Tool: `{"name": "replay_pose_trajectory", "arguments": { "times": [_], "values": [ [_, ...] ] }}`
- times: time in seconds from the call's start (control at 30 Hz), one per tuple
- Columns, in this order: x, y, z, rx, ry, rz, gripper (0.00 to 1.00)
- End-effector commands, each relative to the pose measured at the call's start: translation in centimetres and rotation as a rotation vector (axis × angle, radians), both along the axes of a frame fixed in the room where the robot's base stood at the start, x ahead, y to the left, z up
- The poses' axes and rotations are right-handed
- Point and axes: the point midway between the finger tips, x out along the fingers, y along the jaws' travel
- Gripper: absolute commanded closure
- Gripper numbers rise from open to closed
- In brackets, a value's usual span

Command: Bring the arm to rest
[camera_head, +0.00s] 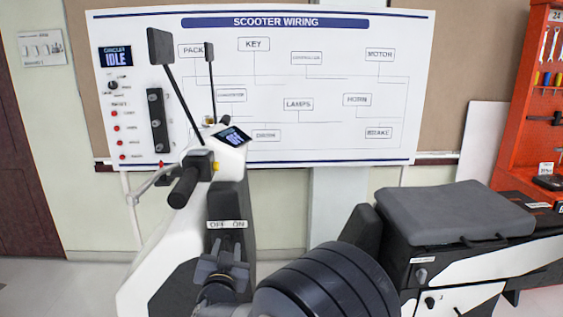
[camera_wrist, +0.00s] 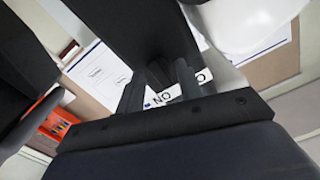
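My gripper (camera_head: 222,262) is low in front of the white and black scooter (camera_head: 140,270), just below its OFF/ON label (camera_head: 227,224). In the wrist view the two dark fingers of my gripper (camera_wrist: 158,90) stand apart, with part of the label (camera_wrist: 162,97) showing between them. A dark shape lies beyond the fingertips; I cannot tell whether they touch it. No held object is clear. My dark ribbed arm (camera_head: 325,282) reaches in from the bottom right in the head view.
The scooter's handlebar grip (camera_head: 184,187), mirrors (camera_head: 160,46) and display (camera_head: 234,136) rise above my gripper. Its grey seat (camera_head: 450,212) is at right. A wiring board (camera_head: 345,60) showing IDLE hangs behind. A red tool rack (camera_head: 540,85) stands far right.

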Motion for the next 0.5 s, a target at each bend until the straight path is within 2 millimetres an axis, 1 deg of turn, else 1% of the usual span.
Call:
{"name": "replay_pose_trajectory", "arguments": {
  "times": [0.03, 0.5],
  "values": [
    [-0.01, 0.01, -0.27, 0.048, 0.000, 0.000, 0.65],
    [-0.04, 0.04, -0.28, 0.543, 0.028, -0.001, 0.65]
  ]
}}
